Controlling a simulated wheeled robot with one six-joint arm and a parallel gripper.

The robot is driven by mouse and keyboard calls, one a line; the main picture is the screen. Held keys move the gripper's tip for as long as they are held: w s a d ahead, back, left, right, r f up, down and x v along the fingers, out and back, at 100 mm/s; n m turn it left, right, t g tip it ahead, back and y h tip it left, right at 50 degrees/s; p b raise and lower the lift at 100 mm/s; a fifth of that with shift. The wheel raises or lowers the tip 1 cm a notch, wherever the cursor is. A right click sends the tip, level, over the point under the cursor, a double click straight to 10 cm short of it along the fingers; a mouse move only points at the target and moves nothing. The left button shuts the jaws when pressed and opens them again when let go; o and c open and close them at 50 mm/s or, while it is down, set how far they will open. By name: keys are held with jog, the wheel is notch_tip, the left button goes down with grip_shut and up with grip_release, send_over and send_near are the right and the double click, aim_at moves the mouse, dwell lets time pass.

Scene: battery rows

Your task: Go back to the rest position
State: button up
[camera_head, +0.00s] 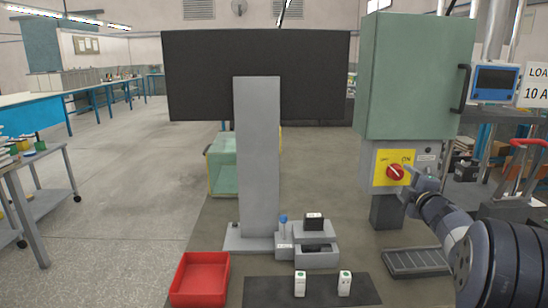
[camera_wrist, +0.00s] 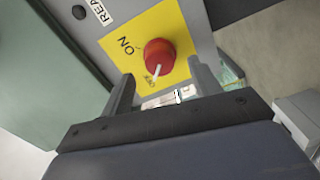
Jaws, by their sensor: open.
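My gripper (camera_head: 418,176) is at the right, in front of the lower part of the green cabinet, close to the red rotary knob (camera_head: 395,172) on its yellow plate (camera_head: 381,164). In the wrist view my gripper (camera_wrist: 164,84) has its two fingers apart with nothing held between them. The red knob (camera_wrist: 159,55) shows just beyond the fingertips, apart from them. Its white pointer mark points down, away from the ON label.
The green cabinet (camera_head: 415,75) stands close behind my arm. A red tray (camera_head: 201,280) and a dark mat (camera_head: 255,291) with two white batteries (camera_head: 299,283) lie at the front. A grey post (camera_head: 257,160) bears a black screen (camera_head: 200,75).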

aim_at(399, 175)
jog(key=w, duration=0.4)
jog(key=shift+a+r+p, duration=0.1)
jog(key=shift+r+p, duration=0.05)
jog(key=shift+p, duration=0.15)
jog(key=m+p, duration=0.1)
jog(key=m, duration=0.1)
jog(key=shift+s+r+m, duration=0.1)
jog(key=shift+s+m, duration=0.05)
jog(key=shift+m, duration=0.15)
jog(key=m+p, duration=0.2)
jog(key=m, duration=0.1)
jog(key=m+p, duration=0.2)
jog(key=m, duration=0.2)
jog(key=m+p, duration=0.2)
jog(key=m, duration=0.3)
jog(key=m+p, duration=0.1)
jog(key=m, duration=0.1)
jog(key=m+p, duration=0.1)
jog(key=shift+f+m, duration=0.2)
jog(key=shift+m, duration=0.2)
jog(key=shift+s, duration=0.35)
jog(key=shift+s, duration=0.1)
